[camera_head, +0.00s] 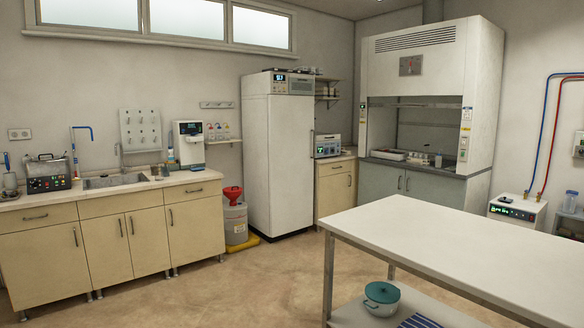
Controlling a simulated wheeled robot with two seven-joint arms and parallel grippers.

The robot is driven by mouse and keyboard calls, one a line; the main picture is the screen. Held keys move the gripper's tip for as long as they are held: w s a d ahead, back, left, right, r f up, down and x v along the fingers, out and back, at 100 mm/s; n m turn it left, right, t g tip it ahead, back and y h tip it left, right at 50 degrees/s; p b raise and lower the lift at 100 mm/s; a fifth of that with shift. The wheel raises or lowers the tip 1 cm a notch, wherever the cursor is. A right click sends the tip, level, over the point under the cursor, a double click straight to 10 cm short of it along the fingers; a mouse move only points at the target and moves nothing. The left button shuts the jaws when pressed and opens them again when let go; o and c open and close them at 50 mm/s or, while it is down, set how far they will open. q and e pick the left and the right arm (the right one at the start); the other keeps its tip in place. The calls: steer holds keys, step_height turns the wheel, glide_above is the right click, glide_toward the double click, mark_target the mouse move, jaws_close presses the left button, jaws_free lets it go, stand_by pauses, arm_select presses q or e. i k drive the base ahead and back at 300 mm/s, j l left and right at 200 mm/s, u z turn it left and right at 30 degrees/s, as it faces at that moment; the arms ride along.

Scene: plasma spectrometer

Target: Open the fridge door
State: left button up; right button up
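The fridge (279,165) is a tall white cabinet standing against the back wall, near the middle of the view. Its door faces me and looks shut. A control panel with a small display sits above the door. A thin dark vertical handle (312,143) runs along the door's right edge. The fridge is well away from me, across the room. Neither of my grippers shows in this view.
A white table (450,232) fills the right foreground, with a teal pot (381,297) on its lower shelf. A waste container with a red funnel (233,194) stands left of the fridge. Counters (107,247) line the left, and a fume hood (430,90) stands right. The floor (240,280) between is clear.

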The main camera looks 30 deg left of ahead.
mark_target(291, 133)
steer(key=i+j+u, duration=0.3)
steer(key=i, duration=0.2)
steer(key=i+u, duration=0.3)
steer(key=i, duration=0.2)
steer(key=i+j+u, duration=0.2)
steer(key=i+u, duration=0.15)
steer(key=i, duration=0.25)
steer(key=i+u, duration=0.3)
steer(key=i, duration=0.25)
steer(key=i+l+u, duration=0.1)
steer(key=i+u, duration=0.25)
steer(key=i, duration=0.25)
steer(key=i+l+u, duration=0.35)
steer(key=i, duration=0.2)
steer(key=i+z, duration=0.25)
steer(key=i, duration=0.2)
steer(key=i+j+z, duration=0.1)
steer(key=i+z, duration=0.15)
steer(key=i, duration=0.2)
steer(key=i+j+z, duration=0.25)
steer(key=i, duration=0.2)
steer(key=i+j+z, duration=0.2)
steer(key=i, duration=0.25)
steer(key=i+l+z, duration=0.3)
steer(key=i+z, duration=0.7)
steer(key=i+j+z, duration=0.1)
steer(key=i+z, duration=0.4)
steer(key=i, duration=0.15)
